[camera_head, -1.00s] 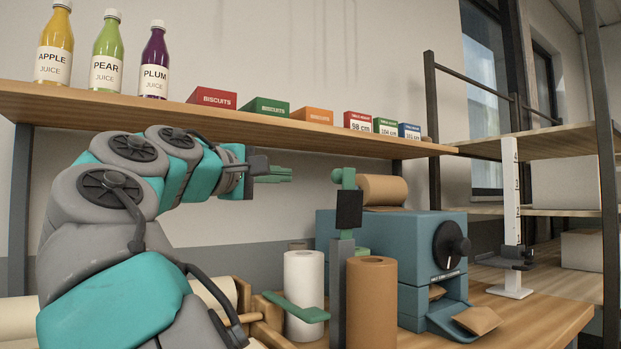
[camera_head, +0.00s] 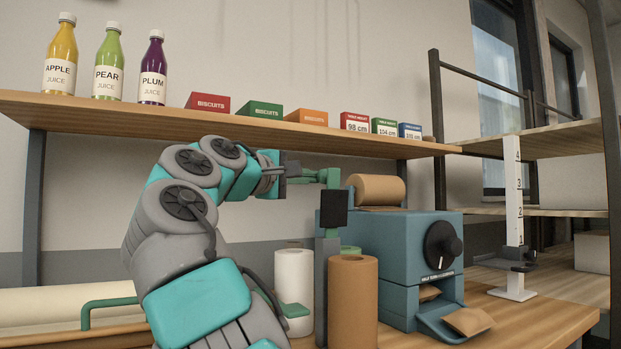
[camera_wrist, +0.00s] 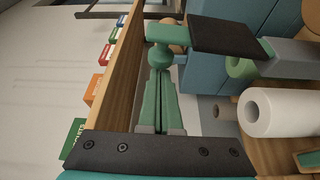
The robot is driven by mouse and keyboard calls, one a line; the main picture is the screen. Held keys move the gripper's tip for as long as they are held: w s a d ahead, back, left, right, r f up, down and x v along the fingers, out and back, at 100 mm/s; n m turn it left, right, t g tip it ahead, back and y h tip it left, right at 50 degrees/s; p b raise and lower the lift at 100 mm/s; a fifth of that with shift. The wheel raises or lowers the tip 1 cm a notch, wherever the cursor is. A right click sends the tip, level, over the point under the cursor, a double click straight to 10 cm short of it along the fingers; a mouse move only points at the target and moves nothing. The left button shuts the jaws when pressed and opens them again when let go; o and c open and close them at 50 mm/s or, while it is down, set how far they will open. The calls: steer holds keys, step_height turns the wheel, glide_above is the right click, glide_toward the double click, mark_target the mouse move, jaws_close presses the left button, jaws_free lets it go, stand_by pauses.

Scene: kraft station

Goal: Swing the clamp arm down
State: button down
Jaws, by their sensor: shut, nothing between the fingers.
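The clamp's arm stands upright, with a black block (camera_head: 334,209) above a grey post (camera_head: 328,262) and a green ball knob (camera_head: 331,177) on top. In the wrist view the knob (camera_wrist: 160,56) and black block (camera_wrist: 226,36) lie just beyond my fingers. My gripper (camera_head: 316,177) is shut and empty, its green fingertips at the left side of the knob. In the wrist view my gripper's fingertips (camera_wrist: 160,78) point straight at the knob. I cannot tell whether they touch it.
A brown roll (camera_head: 353,300) and a white roll (camera_head: 294,275) stand close to the post. A blue dispenser (camera_head: 400,250) with a black dial is behind, to the right. A wooden shelf (camera_head: 230,128) with bottles and boxes runs above my arm. A white gauge post (camera_head: 513,220) stands at right.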

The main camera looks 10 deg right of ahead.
mark_target(326, 176)
steer(key=shift+s, duration=0.2)
stand_by(0.4)
steer(key=shift+s+d+m+b, duration=0.15)
steer(key=shift+m+b, duration=0.15)
steer(key=shift+m, duration=0.2)
steer(key=shift+s+m+t+h, duration=0.2)
steer(key=shift+m+t+h, duration=0.1)
steer(key=shift+s+d+m+b, duration=0.2)
steer(key=shift+s+m+b, duration=0.35)
steer(key=shift+m, duration=0.25)
steer(key=shift+s+d+f+b, duration=0.15)
steer(key=shift+s+d+b, duration=0.1)
steer(key=shift+s+b, duration=0.6)
steer(key=s+d+f+m+h+b, duration=0.3)
steer(key=s+f+m+b, duration=0.4)
steer(key=b, duration=0.8)
steer(key=shift+s+d+f+g+h+b, duration=0.35)
steer(key=shift+s+f, duration=0.65)
steer(key=shift+s, duration=1.1)
steer(key=shift+d+f, duration=0.1)
